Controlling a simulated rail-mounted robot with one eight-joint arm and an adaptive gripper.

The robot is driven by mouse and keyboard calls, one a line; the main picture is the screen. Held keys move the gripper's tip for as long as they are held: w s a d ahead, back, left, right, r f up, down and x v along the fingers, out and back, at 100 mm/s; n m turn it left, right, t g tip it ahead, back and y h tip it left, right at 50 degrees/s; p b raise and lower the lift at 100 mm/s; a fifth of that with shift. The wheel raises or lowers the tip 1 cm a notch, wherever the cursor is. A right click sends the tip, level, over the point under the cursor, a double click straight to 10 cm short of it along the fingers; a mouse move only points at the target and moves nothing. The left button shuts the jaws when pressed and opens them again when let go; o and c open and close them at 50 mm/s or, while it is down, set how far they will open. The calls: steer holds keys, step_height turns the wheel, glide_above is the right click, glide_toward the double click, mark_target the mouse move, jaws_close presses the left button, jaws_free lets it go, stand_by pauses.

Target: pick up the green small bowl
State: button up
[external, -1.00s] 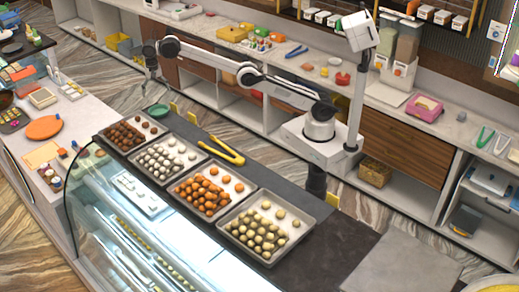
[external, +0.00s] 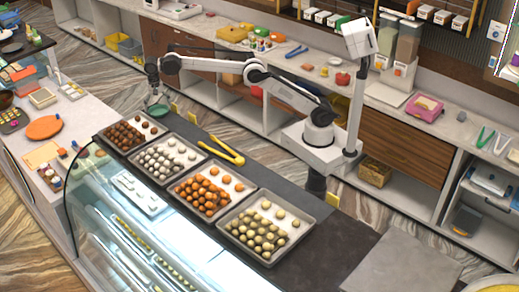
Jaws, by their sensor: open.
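The green small bowl (external: 158,110) sits on the dark counter at its far left end, just behind the tray of brown sweets. My gripper (external: 153,92) points down right above the bowl, with its fingers close to the bowl's rim. The gripper is open. The fingertips are small in the picture, and I cannot tell whether they touch the bowl or reach inside it.
The tray of brown sweets (external: 106,140) stands close in front of the bowl. More sweet trays (external: 219,223) line the counter. Yellow tongs (external: 222,150) lie behind them. The counter's right part (external: 330,250) is clear.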

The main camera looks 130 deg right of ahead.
steer(key=shift+f, duration=1.1)
steer(key=c, duration=0.8)
steer(key=shift+r, duration=0.1)
steer(key=shift+c, duration=0.2)
